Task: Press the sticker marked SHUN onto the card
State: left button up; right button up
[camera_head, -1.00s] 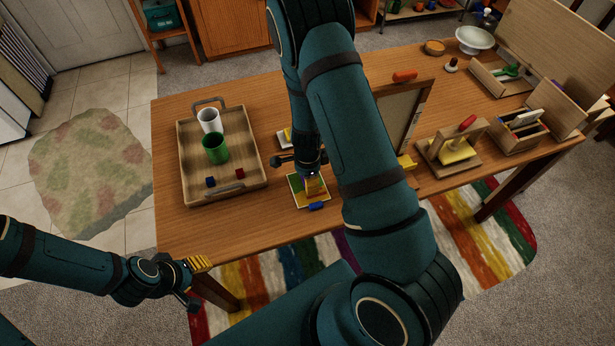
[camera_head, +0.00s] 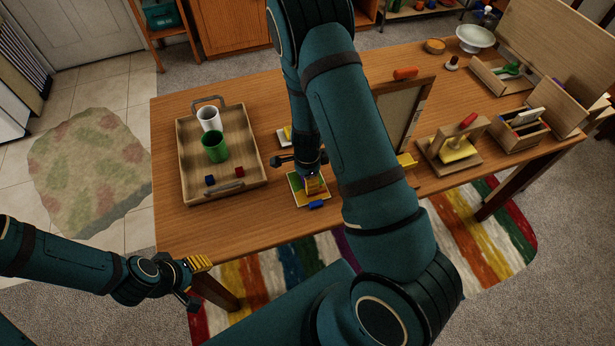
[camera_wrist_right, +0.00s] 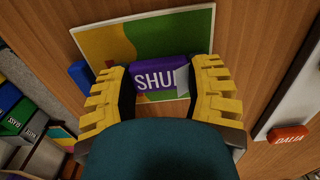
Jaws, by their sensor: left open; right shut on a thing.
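The purple sticker block marked SHU (camera_wrist_right: 152,78), its last letter hidden, is between the yellow fingers of my right gripper (camera_wrist_right: 160,95) in the right wrist view. The gripper is shut on it. The card (camera_wrist_right: 200,25), green and yellow with a pale edge, lies right behind the block; I cannot tell whether they touch. In the head view the card (camera_head: 298,188) lies on the table, with my right gripper (camera_head: 314,186) over its right part. My left gripper (camera_head: 198,266) is open and empty, off the table's front left edge.
A blue block (camera_head: 317,204) lies at the card's near edge. A wooden tray (camera_head: 188,150) with a white cup (camera_head: 209,119), a green cup (camera_head: 214,148) and small blocks stands left. A framed board (camera_head: 402,115) and a wooden press (camera_head: 440,160) stand right. Bare table lies between tray and card.

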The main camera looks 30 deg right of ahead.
jog(key=shift+f, duration=0.15)
jog(key=o, duration=0.8)
jog(key=shift+r+p, duration=2.75)
jog(key=shift+r, duration=0.35)
